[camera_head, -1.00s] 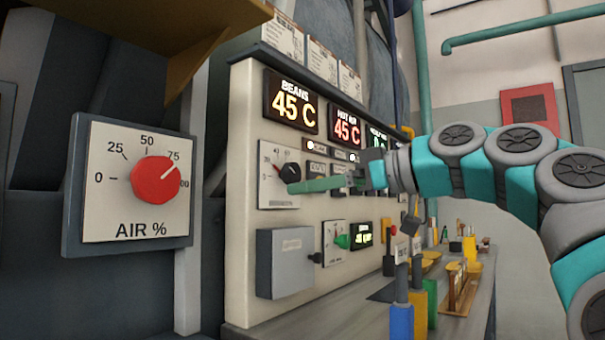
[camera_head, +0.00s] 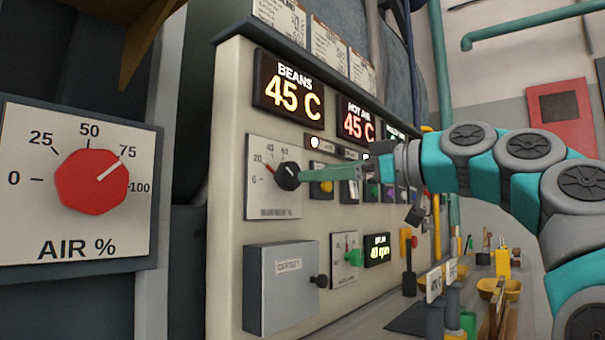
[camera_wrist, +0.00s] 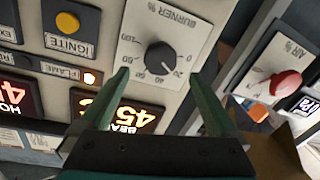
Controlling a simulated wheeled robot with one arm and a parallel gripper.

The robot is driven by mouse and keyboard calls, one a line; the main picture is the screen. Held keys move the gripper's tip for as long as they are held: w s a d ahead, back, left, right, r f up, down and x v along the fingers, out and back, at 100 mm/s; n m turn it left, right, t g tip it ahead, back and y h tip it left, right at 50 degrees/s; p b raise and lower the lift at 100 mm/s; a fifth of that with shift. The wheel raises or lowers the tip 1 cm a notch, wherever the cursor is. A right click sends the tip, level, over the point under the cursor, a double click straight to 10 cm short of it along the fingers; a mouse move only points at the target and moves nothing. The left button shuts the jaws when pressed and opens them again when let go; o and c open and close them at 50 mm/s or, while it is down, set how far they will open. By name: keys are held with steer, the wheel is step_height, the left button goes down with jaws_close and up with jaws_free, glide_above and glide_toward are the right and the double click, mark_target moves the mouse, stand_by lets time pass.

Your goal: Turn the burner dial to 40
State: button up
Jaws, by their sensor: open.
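The burner dial (camera_head: 287,176) is a round black knob on a white scale plate (camera_head: 262,208) marked in percent, on the cream panel. In the wrist view the burner dial (camera_wrist: 160,57) appears upside down, beyond and between my fingertips. A short red mark shows near 20 on the scale; the knob's own pointer is too small to read surely. My gripper (camera_head: 312,172) points at the dial from the right. Its two green fingers are apart and empty in the wrist view (camera_wrist: 158,76), one on each side of the dial. I cannot tell whether they touch it.
A red AIR % knob (camera_head: 92,182) is on a separate plate at left, pointing near 75. An offset box (camera_head: 282,285) and a green knob (camera_head: 353,257) are below the dial. A yellow ignite button (camera_wrist: 67,22) is beside it. BEANS display (camera_head: 288,96) reads 45 C.

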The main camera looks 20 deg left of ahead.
mark_target(294, 175)
steer(key=p+x, duration=0.1)
steer(key=x, duration=0.4)
steer(key=shift+a, duration=0.25)
steer(key=shift+c, duration=0.2)
steer(key=c, duration=1.3)
